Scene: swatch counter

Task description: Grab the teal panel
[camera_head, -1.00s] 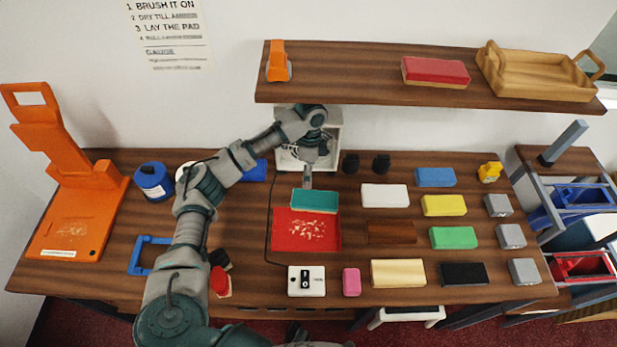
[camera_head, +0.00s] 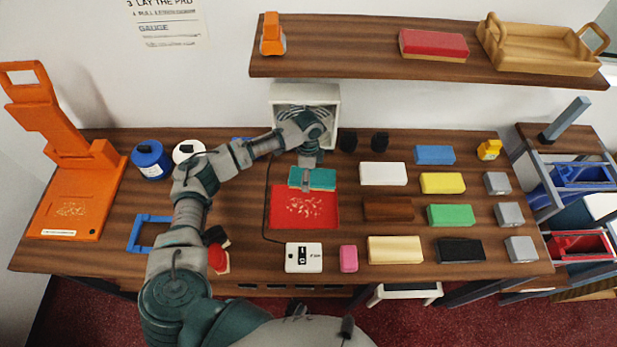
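The teal panel (camera_head: 324,180) is a flat block at the back edge of a red pad (camera_head: 303,210) with pale flecks. My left gripper (camera_head: 306,181) reaches down from above onto the panel's left-centre part. One finger shows in front of the panel's near face. The other finger is hidden, so I cannot tell whether the gripper is closed on the panel. The panel appears level and low at the pad. My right gripper is not in view.
A white open box (camera_head: 331,100) stands behind my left gripper. A white switch box (camera_head: 304,257) and a pink block (camera_head: 348,259) lie in front of the pad. Rows of coloured blocks fill the right, including a white one (camera_head: 383,174). A shelf (camera_head: 350,65) overhangs the back.

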